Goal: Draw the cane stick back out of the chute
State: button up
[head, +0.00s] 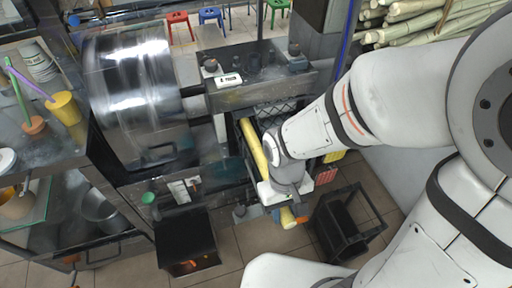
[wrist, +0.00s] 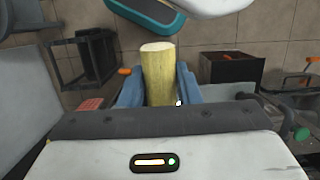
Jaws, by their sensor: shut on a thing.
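The cane stick (head: 254,144) is a pale yellow rod slanting down from the press (head: 262,72) to my gripper in the head view. Its near end (head: 288,217) shows below my gripper. In the wrist view the cane stick (wrist: 158,72) stands between the two blue fingers, with its cut end towards the top. My gripper (wrist: 158,88) is shut on it.
A black open-frame stand (head: 347,222) is on the tiled floor right of my gripper. A dark box (head: 187,240) stands to the left. A large shiny drum (head: 130,70) is at the upper left. Pale cane stalks (head: 415,22) are stacked at the upper right.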

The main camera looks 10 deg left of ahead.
aim_at(292, 226)
jog(key=shift+s+d+f+b, duration=0.1)
jog(key=shift+s+b, duration=0.1)
jog(key=shift+b, duration=0.2)
jog(key=shift+s+d+b, duration=0.3)
jog(key=shift+s+b, duration=0.2)
jog(key=shift+b, duration=0.55)
jog(key=shift+s+d+b, duration=0.45)
jog(key=shift+s+b, duration=0.25)
jog(key=shift+b, duration=0.7)
jog(key=shift+s+d, duration=0.1)
jog(key=shift+s, duration=0.1)
jog(key=o, duration=1)
jog(key=shift+o, duration=0.2)
